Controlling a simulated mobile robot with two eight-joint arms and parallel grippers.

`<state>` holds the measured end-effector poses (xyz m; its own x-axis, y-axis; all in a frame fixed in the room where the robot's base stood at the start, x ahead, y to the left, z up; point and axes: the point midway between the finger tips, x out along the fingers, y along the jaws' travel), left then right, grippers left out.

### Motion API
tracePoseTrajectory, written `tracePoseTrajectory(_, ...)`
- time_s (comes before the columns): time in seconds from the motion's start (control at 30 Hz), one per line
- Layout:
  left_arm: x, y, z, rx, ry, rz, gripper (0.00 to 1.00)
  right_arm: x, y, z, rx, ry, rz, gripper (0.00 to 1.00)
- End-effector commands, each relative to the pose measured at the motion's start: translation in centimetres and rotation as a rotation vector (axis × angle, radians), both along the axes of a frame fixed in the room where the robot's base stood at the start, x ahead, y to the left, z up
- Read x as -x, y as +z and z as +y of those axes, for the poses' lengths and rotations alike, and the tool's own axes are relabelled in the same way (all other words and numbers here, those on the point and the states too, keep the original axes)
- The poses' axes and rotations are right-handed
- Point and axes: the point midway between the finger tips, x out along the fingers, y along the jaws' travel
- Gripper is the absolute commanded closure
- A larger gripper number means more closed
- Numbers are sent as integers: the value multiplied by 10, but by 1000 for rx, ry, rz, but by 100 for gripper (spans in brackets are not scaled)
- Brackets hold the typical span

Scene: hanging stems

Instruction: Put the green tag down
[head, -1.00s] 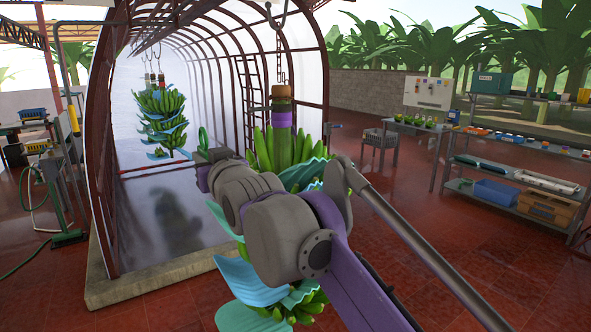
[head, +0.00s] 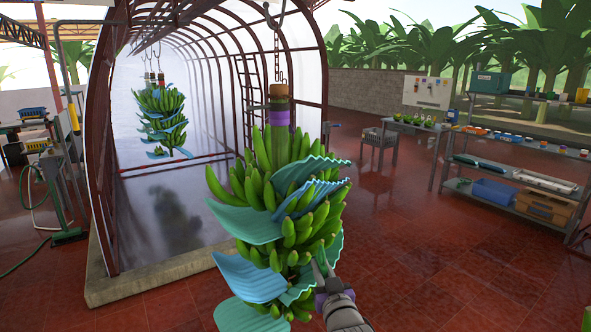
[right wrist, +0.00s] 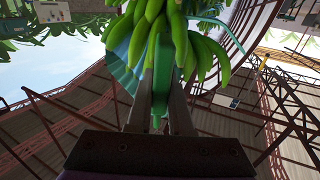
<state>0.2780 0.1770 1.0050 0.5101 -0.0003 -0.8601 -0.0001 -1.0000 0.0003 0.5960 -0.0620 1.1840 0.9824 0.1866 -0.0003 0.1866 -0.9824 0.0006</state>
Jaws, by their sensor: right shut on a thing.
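My right gripper (head: 322,275) is beside the lower right of the near hanging banana bunch (head: 262,185). In the right wrist view, its two fingers (right wrist: 160,105) are shut on a narrow, smooth green strip, which I take to be the green tag (right wrist: 161,72). Green bananas (right wrist: 180,30) and a blue-green sheet (right wrist: 118,58) are close beyond the fingertips. I cannot tell whether the tag touches them. In the head view I cannot make out the tag among the bananas and sheets. My left gripper is not in view.
The near bunch hangs from a chain (head: 279,60), with blue and teal sheets (head: 245,225) between its layers. Another bunch (head: 160,115) hangs inside the arched tunnel. Shelves (head: 520,170) and a small table (head: 415,130) stand at the right. The red floor between is clear.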

Motion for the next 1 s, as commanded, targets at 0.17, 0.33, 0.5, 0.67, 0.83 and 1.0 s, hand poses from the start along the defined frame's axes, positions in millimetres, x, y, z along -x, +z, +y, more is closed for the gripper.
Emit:
tracePoseTrajectory(0.17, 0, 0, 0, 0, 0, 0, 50, -11, -70, -57, 0, -94, 0, 100)
tracePoseTrajectory(0.33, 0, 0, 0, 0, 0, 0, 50, -16, -116, -94, 1, -154, -1, 100)
tracePoseTrajectory(0.5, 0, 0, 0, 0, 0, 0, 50, -19, -139, -111, 0, -182, -1, 100)
tracePoseTrajectory(0.67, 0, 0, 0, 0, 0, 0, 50, -19, -144, -115, 0, -189, 0, 100)
tracePoseTrajectory(0.83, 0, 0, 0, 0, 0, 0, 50, -19, -144, -115, 0, -188, 0, 100)
tracePoseTrajectory(1.0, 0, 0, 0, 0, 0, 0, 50, -19, -144, -115, 0, -188, 0, 100)
